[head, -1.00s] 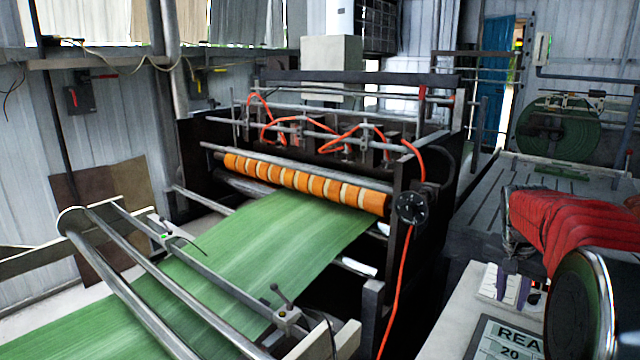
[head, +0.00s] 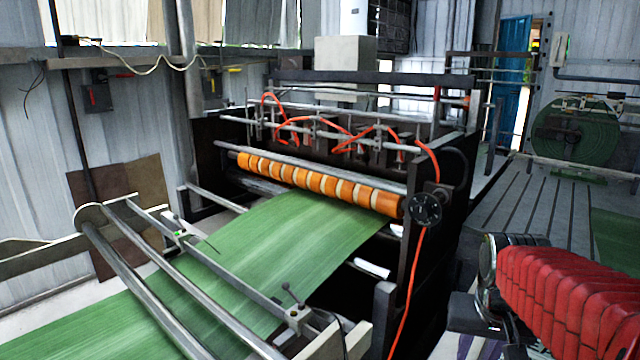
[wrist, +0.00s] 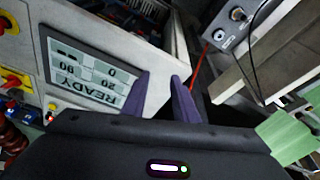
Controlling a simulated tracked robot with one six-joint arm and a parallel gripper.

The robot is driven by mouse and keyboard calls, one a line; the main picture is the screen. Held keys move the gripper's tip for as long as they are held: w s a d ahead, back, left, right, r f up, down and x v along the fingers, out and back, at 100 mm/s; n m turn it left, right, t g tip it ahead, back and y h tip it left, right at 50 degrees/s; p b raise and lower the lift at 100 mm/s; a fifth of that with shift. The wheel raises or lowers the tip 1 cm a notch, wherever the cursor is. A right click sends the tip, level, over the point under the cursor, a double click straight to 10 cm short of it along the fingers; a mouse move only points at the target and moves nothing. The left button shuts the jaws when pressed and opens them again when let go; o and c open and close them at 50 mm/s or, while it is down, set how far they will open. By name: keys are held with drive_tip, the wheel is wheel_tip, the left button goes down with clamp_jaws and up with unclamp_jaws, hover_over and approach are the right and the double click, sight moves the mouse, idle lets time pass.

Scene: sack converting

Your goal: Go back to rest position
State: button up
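My gripper (wrist: 161,80) shows in the wrist view as two purple fingers standing apart, with nothing between them. Beyond the fingertips are the edge of a pale control cabinet and a dark gap. The cabinet's display panel (wrist: 90,68) shows upside down to the left of the fingers and reads READY. In the head view, my arm in its red ribbed cover (head: 560,295) is folded at the lower right; the fingers cannot be made out there.
The sack machine has orange-banded rollers (head: 310,183) and a green woven web (head: 290,240) running through it. A handwheel (head: 426,210) is on its near side. Red and yellow knobs (wrist: 12,80) sit beside the display. A green roll (head: 572,133) stands at the back right.

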drive_tip(key=s+a+n+t+y, duration=0.1)
drive_tip(key=s+a+n+t, duration=0.1)
drive_tip(key=s+a, duration=1)
drive_tip(key=shift+s+r+n+t, duration=0.15)
drive_tip(key=shift+r+n+t, duration=0.25)
drive_tip(key=shift+n, duration=0.5)
idle(0.5)
